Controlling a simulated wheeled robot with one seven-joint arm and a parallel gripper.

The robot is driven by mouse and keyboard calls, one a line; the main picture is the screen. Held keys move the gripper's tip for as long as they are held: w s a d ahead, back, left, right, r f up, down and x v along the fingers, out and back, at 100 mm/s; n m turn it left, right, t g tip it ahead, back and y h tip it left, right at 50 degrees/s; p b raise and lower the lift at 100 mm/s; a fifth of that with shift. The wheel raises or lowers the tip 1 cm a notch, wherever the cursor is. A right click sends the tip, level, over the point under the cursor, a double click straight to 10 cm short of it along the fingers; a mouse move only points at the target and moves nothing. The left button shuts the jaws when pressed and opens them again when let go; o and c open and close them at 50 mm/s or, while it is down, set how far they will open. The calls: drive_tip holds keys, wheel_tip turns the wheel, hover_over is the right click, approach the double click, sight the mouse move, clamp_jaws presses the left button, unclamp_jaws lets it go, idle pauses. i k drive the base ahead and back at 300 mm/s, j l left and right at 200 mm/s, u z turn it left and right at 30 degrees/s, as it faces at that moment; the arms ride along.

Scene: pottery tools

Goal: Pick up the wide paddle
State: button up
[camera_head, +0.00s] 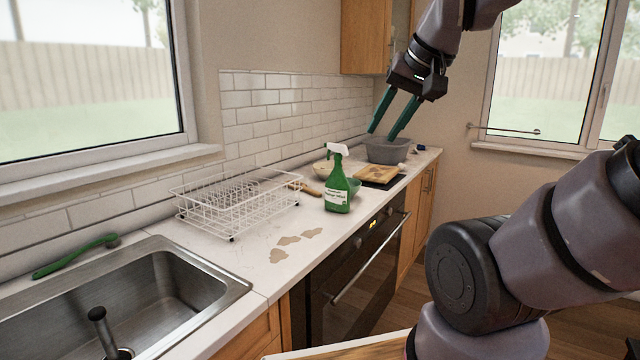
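I cannot tell for sure which thing is the wide paddle. A flat, light wooden piece (378,173) lies on a dark slab towards the far end of the counter. A narrow wooden handle-like piece (306,189) lies between the dish rack and the spray bottle; part of it may be hidden. My gripper (382,135) is in the air above the far end of the counter, pointing down. Its two green fingers are apart with nothing between them. In the picture its fingertips show just above the grey basin and the flat wooden piece.
A green spray bottle (337,181) stands upright mid-counter, a bowl (323,168) behind it. A grey basin (388,150) stands at the far end. A white wire rack (235,202) and a sink (170,290) are nearer. Brown patches (290,240) mark the otherwise clear counter front.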

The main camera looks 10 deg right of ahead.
sight(313, 193)
drive_tip(key=u, duration=1.45)
drive_tip(key=l+z, duration=0.1)
drive_tip(key=z, duration=1.4)
drive_tip(key=u, duration=0.35)
drive_tip(key=i+l+u, duration=0.15)
drive_tip(key=l+u, duration=0.25)
drive_tip(key=i+l+u, duration=0.15)
drive_tip(key=l+u, duration=0.25)
drive_tip(key=i+l+u, duration=0.2)
drive_tip(key=l, duration=0.9)
drive_tip(key=l+u, duration=0.2)
drive_tip(key=l, duration=0.9)
